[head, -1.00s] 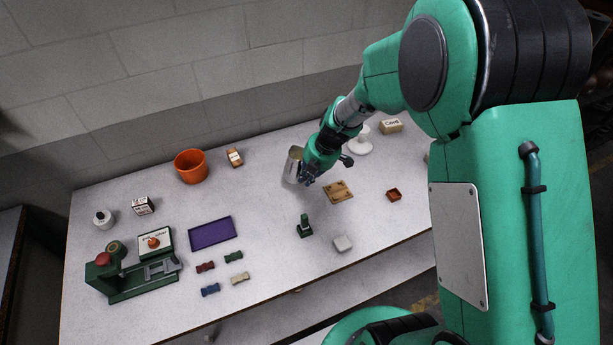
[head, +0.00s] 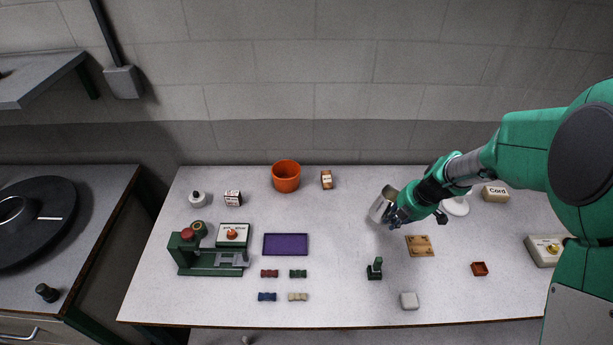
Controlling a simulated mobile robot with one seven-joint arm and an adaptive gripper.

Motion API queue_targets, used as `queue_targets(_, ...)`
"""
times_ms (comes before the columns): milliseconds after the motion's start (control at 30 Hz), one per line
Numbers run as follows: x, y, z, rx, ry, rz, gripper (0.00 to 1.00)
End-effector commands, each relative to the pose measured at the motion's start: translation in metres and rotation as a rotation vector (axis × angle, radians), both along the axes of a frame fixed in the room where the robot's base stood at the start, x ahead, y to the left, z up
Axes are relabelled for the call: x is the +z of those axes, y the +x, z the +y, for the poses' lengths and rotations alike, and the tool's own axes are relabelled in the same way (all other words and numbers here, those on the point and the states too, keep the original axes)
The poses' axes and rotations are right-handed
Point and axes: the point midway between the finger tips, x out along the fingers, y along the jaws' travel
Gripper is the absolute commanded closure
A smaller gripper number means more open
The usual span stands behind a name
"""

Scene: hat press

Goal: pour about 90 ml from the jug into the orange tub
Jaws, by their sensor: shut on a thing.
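The orange tub (head: 286,178) stands upright at the back of the table, left of the middle. Its inside is mostly hidden, so I cannot tell what it holds. The jug (head: 381,206) is a metallic grey vessel, tilted, to the right of the tub and nearer the front. My gripper (head: 394,214) is shut on the jug from its right side. The jug appears to be above the table, though the gap is hard to judge. Its contents do not show.
A purple tray (head: 286,245), a green press (head: 210,252) and several small bow-shaped pieces lie to the left. A wooden board (head: 419,246) and a green stamp-like tool (head: 375,268) lie in front of the jug.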

Motion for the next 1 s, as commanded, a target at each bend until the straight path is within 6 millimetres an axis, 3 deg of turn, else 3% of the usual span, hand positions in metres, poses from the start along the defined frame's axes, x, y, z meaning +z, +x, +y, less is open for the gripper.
queue_targets(467, 0.051, 0.002, 0.001, -0.001, -0.006, -0.002, 1.0)
queue_targets(767, 0.061, 0.031, 0.022, -0.064, -0.014, 0.0, 1.0)
queue_targets(1000, 0.073, 0.064, 0.049, -0.148, -0.025, 0.003, 1.0)
